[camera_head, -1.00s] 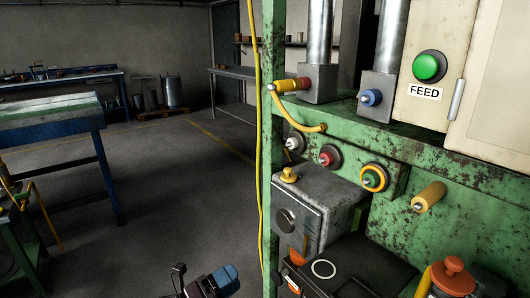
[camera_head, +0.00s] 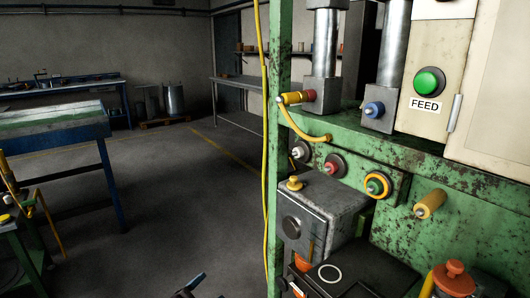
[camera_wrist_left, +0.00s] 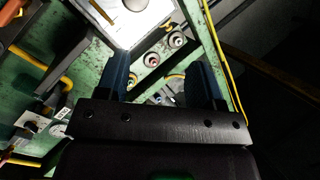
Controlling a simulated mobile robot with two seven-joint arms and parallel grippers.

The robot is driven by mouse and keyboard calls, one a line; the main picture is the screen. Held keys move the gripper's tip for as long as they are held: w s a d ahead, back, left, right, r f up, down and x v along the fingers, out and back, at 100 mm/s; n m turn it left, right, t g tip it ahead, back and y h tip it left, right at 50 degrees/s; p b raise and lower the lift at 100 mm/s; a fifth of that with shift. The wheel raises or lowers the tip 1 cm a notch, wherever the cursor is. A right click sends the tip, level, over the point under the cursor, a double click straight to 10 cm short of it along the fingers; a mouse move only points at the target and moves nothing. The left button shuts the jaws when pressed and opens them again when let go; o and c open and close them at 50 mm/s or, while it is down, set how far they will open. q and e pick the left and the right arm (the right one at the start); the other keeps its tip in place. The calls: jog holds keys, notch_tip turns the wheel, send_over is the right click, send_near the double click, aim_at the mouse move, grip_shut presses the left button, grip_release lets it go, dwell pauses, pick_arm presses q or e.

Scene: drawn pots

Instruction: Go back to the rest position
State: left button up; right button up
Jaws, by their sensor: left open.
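My left gripper shows in the left wrist view (camera_wrist_left: 160,80) with its two dark blue fingers apart and nothing between them. In the head view only a small tip of it, a blue and dark piece (camera_head: 190,285), shows at the bottom edge. It is low and to the left of the green machine (camera_head: 455,205), apart from it. In the left wrist view the machine's green frame (camera_wrist_left: 205,40) and round knobs lie beyond the fingers. My right gripper is not in either view.
The machine carries a green FEED button (camera_head: 429,81), a grey box (camera_head: 322,215) with a yellow knob, and a red knob (camera_head: 454,278). A yellow cable (camera_head: 264,150) hangs along its left post. Workbenches (camera_head: 60,125) stand at left. Open floor (camera_head: 175,190) lies between.

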pick_arm(q)
jog(key=s+a+f+n+g+y+p, duration=0.1)
jog(key=s+a+f+n+y, duration=0.1)
jog(key=s, duration=0.7)
jog(key=s+a+f+n+g+y+p, duration=0.1)
jog(key=s+a+f+n, duration=0.4)
jog(key=s, duration=0.5)
jog(key=s+a+f+n+g+y+p, duration=0.2)
jog(key=s+a+f+n+y, duration=0.2)
jog(key=s, duration=0.6)
jog(key=a+n+y, duration=0.1)
jog(key=a+n, duration=0.1)
jog(key=a, duration=0.1)
jog(key=shift+g, duration=0.4)
jog(key=shift+s, duration=0.1)
